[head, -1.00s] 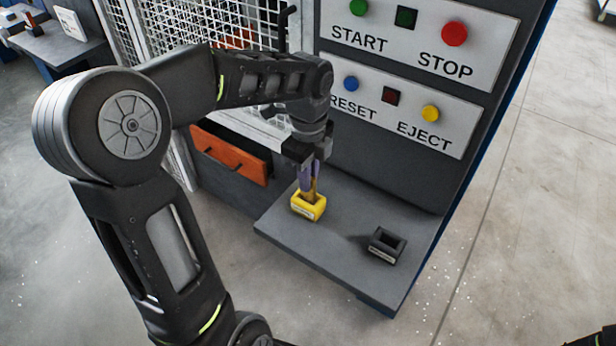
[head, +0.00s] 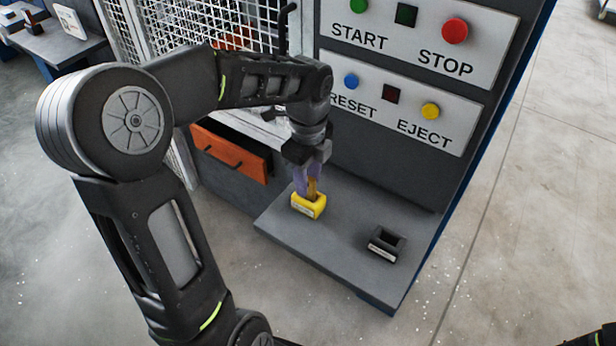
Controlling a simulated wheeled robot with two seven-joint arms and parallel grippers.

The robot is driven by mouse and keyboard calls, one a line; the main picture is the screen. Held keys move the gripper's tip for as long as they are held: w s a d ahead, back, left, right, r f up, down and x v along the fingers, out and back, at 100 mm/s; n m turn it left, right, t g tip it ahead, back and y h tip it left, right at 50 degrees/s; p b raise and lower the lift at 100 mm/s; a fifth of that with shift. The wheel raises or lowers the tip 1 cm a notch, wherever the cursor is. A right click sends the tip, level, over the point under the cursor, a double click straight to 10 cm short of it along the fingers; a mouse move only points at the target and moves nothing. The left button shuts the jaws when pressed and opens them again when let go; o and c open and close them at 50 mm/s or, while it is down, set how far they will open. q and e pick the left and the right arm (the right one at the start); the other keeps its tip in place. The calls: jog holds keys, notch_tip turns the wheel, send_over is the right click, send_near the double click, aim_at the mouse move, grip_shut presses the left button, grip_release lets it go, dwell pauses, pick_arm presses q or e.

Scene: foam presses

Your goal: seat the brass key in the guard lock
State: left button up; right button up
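The brass key (head: 312,188) stands upright at a yellow block with a white label (head: 307,207) on the grey shelf; its lower end is hidden in the block's opening. A black block with a square opening and a label (head: 386,244) sits further right on the shelf, empty. I cannot read either label to tell which is the guard lock. My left gripper (head: 308,184) points down over the yellow block, its purple fingers spread on either side of the key, seemingly apart from it.
The grey shelf (head: 345,258) is clear between and around the two blocks. Behind it rises a panel with START, STOP, RESET and EJECT buttons (head: 430,111). An orange drawer front (head: 229,151) and a mesh guard (head: 205,25) stand to the left.

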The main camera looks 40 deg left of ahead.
pick_arm(q)
jog(key=shift+r, duration=0.5)
notch_tip(320, 180, up, 8)
jog(key=shift+f+b, duration=0.1)
jog(key=shift+b, duration=0.3)
notch_tip(320, 180, up, 4)
jog(key=shift+f+p, duration=0.2)
jog(key=shift+p, duration=0.6)
jog(key=shift+f, duration=0.1)
